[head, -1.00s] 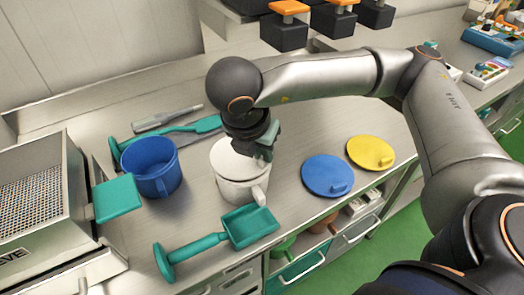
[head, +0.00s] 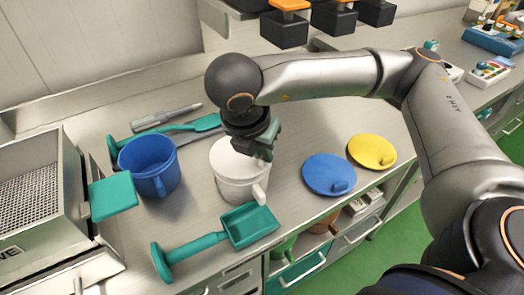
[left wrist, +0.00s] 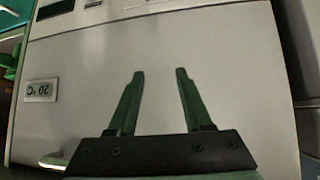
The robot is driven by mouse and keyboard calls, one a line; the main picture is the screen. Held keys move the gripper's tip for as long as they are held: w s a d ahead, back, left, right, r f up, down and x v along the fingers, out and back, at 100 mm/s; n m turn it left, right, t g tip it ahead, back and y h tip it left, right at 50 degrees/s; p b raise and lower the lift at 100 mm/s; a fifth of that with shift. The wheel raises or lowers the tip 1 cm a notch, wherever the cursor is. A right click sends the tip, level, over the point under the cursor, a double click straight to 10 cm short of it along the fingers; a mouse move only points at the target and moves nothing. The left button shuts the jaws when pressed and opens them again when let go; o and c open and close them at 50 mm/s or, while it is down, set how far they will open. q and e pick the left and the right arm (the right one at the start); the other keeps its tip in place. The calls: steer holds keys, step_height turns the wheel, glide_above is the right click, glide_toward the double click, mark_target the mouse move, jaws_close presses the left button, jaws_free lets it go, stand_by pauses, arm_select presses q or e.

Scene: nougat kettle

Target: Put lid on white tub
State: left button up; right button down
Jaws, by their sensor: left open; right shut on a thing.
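The white tub (head: 238,188) stands upright on the steel counter, its handle towards the front right. A white lid (head: 229,158) lies across the tub's mouth; whether it is fully seated I cannot tell. My right gripper (head: 260,153) points down from above and is shut on the lid at its right side, partly hiding it. My left gripper (left wrist: 158,74) shows only in the left wrist view, open and empty, in front of a pale grey panel.
A blue tub (head: 151,170) stands left of the white tub. A teal scoop (head: 249,226) lies close in front. A blue lid (head: 328,175) and a yellow lid (head: 371,151) lie to the right. Teal and grey tools (head: 167,117) lie behind.

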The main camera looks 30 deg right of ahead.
steer(key=shift+f+b, duration=0.15)
steer(key=shift+b, duration=0.45)
stand_by(0.6)
steer(key=shift+c, duration=1.7)
jaws_free()
steer(key=shift+r+p, duration=0.7)
steer(key=shift+r, duration=0.5)
steer(key=shift+r+p, duration=1.9)
steer(key=shift+r, duration=0.45)
steer(key=shift+f, duration=0.1)
